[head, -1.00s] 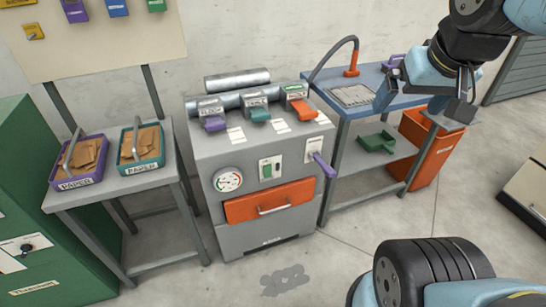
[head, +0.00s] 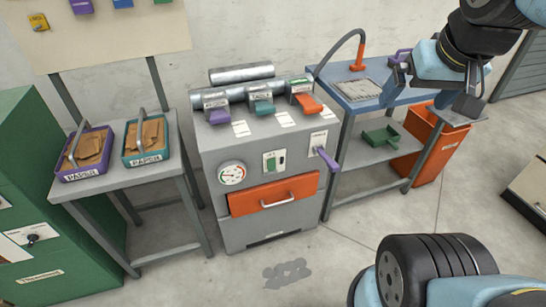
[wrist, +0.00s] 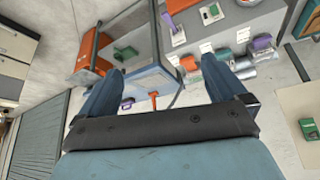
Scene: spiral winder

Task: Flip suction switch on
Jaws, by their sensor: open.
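A grey machine cabinet (head: 257,219) stands in the middle of the head view. Its front has a white plate with a green switch (head: 270,163), between a round gauge and a purple lever (head: 327,158). The labels are too small to read, so I cannot tell for sure which control is the suction switch or its position. The green switch also shows in the wrist view (wrist: 214,10). My gripper (head: 432,93) is open and empty, up to the right of the cabinet, apart from it. In the wrist view its fingers (wrist: 160,72) are spread.
Purple, teal and orange levers (head: 304,102) sit on pipes atop the cabinet; an orange drawer (head: 272,195) is below. A blue-topped table (head: 408,97) and orange bin (head: 428,146) stand right. A side table (head: 125,183) with paper baskets stands left. Floor in front is clear.

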